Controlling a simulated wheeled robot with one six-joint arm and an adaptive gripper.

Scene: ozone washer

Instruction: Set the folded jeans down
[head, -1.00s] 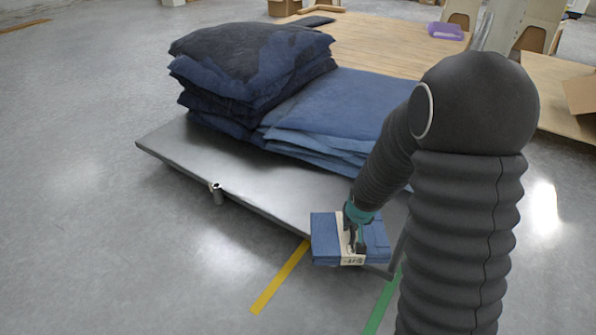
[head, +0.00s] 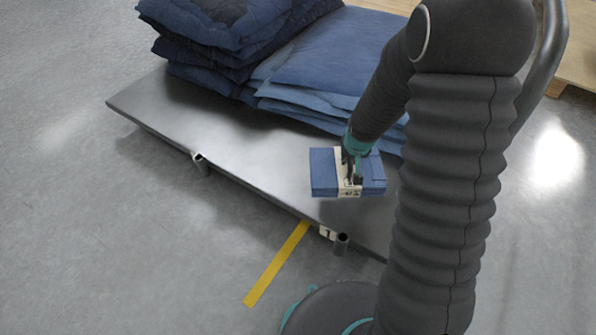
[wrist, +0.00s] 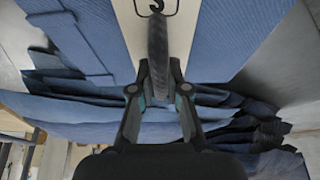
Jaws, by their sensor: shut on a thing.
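The folded jeans (head: 324,172) are a small blue bundle with a pale paper band (head: 345,187) around the middle. My gripper (head: 352,170) is shut on the folded jeans from above, at the band. In the head view they appear over the front part of the grey metal platform (head: 215,142); I cannot tell whether they touch it. In the wrist view the jeans (wrist: 80,48) fill the upper part. The pale band runs between my gripper's fingers (wrist: 160,75), with a dark hook at the top.
Tall stacks of dark blue denim (head: 220,35) and a lower pile of lighter denim (head: 345,50) stand at the back of the platform. The platform's left front is bare. A yellow floor stripe (head: 277,263) runs out from its front edge.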

